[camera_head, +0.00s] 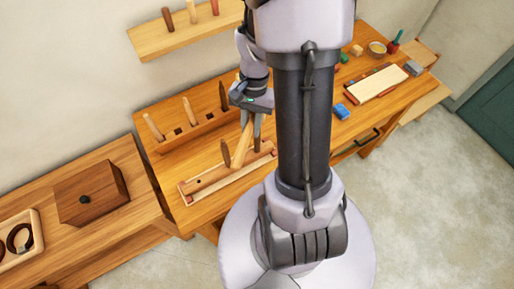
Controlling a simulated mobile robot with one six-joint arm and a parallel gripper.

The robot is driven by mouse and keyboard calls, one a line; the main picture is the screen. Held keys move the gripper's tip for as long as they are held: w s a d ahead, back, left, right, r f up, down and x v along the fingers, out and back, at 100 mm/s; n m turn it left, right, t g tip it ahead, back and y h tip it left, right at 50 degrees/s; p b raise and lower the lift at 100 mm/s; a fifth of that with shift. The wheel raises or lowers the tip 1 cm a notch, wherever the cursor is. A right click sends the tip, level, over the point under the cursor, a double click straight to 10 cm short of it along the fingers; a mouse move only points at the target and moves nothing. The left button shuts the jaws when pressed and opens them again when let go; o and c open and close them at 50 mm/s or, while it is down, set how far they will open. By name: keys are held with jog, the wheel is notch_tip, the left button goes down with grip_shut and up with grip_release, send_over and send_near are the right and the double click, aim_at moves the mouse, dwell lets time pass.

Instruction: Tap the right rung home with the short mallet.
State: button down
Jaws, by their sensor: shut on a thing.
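My gripper (250,122) points down over the workbench and is shut on a pale wooden piece (242,145), which looks like the short mallet. Its lower end hangs close to a long wooden rail (206,183) lying in a shallow tray with reddish corners. A dark rung (225,153) stands upright in the rail, left of the held piece. A second dark upright, likely the right rung (257,138), shows just right of the held piece, partly hidden by my gripper. I cannot tell whether the held piece touches the rail, or how deep either rung sits.
A wooden rack (205,129) behind holds several upright pieces. My column hides the bench's middle. A blue block (341,111) and a pale board in a tray (376,86) lie to the right. A brown box (91,192) stands on the left bench. A wall shelf (183,37) hangs above.

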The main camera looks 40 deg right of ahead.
aim_at(250, 124)
jog(key=shift+v, duration=0.8)
jog(key=shift+s+a+f, duration=0.2)
jog(key=shift+s+a, duration=0.05)
jog(key=shift+w+r, duration=0.1)
jog(key=shift+r, duration=0.1)
jog(key=p+v, duration=0.3)
jog(key=v, duration=0.1)
jog(key=shift+s+a+r, duration=0.1)
jog(key=shift+s+a, duration=0.2)
jog(key=shift+a, duration=0.1)
jog(key=shift+f, duration=0.25)
